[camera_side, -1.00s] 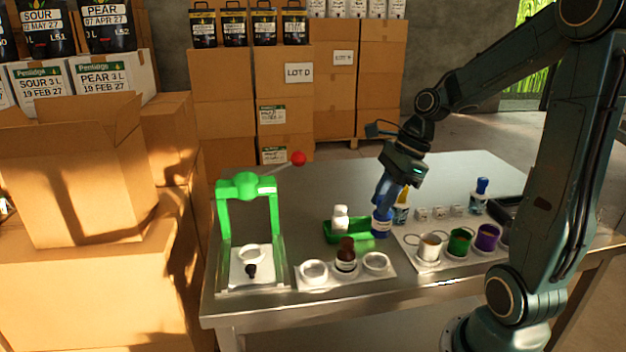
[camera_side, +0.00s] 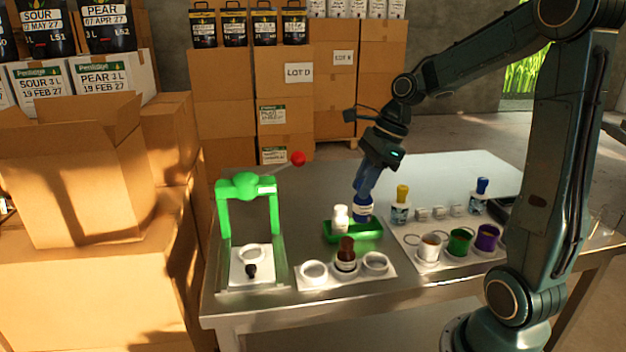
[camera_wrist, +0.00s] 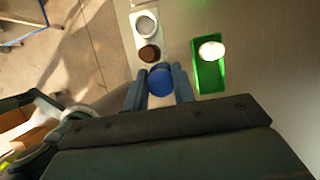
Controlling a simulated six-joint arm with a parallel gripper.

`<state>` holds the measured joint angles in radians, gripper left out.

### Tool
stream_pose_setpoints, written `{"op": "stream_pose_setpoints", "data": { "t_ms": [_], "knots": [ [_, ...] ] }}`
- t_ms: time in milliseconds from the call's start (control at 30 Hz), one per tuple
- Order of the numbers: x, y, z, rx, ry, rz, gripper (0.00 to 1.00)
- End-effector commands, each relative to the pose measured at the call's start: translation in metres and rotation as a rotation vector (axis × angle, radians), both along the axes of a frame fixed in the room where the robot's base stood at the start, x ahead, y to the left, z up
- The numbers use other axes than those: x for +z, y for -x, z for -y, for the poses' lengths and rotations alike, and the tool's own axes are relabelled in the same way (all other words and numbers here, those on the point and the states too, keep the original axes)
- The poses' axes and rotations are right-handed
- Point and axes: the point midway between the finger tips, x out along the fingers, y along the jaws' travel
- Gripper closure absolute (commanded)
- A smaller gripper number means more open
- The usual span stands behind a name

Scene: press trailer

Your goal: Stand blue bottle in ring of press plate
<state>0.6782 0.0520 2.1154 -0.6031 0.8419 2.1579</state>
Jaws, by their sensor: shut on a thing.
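My gripper (camera_side: 365,190) is shut on the blue bottle (camera_side: 363,210), which has a white label and hangs close to upright near the right end of the green tray. In the wrist view its blue top (camera_wrist: 161,81) sits between the two fingers (camera_wrist: 158,88). The green press (camera_side: 245,187) stands at the left of the table, with a red knob on its lever. Its white press plate (camera_side: 240,272) carries an empty-looking pale ring (camera_side: 252,253) and a small black knob in front. My gripper is well to the right of the press.
A green tray (camera_side: 372,233) holds a white bottle (camera_side: 341,220). A white rack (camera_side: 310,284) in front holds a brown bottle (camera_side: 347,256) between two open rings. At right stand several cups on a board and yellow- and blue-topped bottles. Cartons fill the left.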

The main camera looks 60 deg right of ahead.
Motion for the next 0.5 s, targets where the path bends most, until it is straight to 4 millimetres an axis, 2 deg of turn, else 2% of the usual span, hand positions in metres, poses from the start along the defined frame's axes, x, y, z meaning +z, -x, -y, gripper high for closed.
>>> {"op": "stream_pose_setpoints", "data": {
  "t_ms": [267,500],
  "knots": [
    [0.027,-0.061,-0.015,0.009,0.002,-0.004,1.00],
    [0.049,-0.110,-0.040,0.011,0.003,-0.007,1.00]
  ]
}}
